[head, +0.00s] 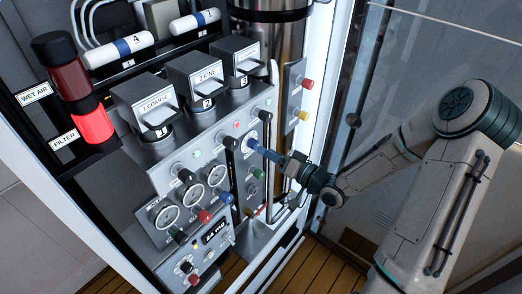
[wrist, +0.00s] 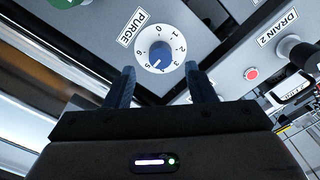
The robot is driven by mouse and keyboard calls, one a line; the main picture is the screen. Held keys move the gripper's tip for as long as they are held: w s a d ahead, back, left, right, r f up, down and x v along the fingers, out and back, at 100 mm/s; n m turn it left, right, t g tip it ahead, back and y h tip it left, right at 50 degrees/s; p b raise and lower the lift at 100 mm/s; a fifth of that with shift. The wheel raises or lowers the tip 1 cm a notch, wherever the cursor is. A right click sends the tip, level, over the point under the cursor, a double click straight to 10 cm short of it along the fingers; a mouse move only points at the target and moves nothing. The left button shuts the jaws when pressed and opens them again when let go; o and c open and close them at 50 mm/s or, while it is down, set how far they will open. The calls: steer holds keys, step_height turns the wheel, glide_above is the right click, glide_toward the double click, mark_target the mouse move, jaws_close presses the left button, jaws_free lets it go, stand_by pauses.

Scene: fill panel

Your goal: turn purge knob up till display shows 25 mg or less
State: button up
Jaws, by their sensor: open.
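The purge knob (wrist: 159,55) is a blue knob on a white numbered dial under a PURGE label, in the upper middle of the wrist view. Its pointer appears to face the lower-left numbers, near 5. My gripper (wrist: 163,75) is open, with one dark blue finger at each side of the dial's lower part; I cannot tell whether they touch the knob. In the head view my gripper (head: 254,144) reaches the panel from the right and its fingers partly hide the knob. The display (head: 214,231) at the lower panel seems to read 34 mg, in small text.
A green knob (wrist: 66,2) lies at the upper left of the wrist view, and a DRAIN 2 label (wrist: 279,27) with a red button (wrist: 251,74) is at right. Gauges (head: 191,192), coloured knobs and lamps crowd the panel. A pale cabinet frame (head: 325,85) stands beside my arm.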

steer(key=b+v, duration=0.1)
steer(key=v, duration=0.8)
steer(key=shift+a, duration=0.1)
steer(key=w+d+f+n+g+h, duration=0.1)
steer(key=w+d+f+g+h, duration=0.25)
steer(key=h, duration=0.55)
steer(key=s+d+r+h, duration=0.4)
steer(key=d+r+h, duration=0.1)
steer(key=d+h, duration=0.15)
steer(key=s+a+r+m+g, duration=0.1)
steer(key=s+r, duration=0.3)
steer(key=s, duration=0.4)
steer(key=s+a+r+m+g+y, duration=0.1)
steer(key=s+a+r+g, duration=0.2)
steer(key=s, duration=0.6)
step_height(320, 180, up, 2)
steer(key=shift+r, duration=0.15)
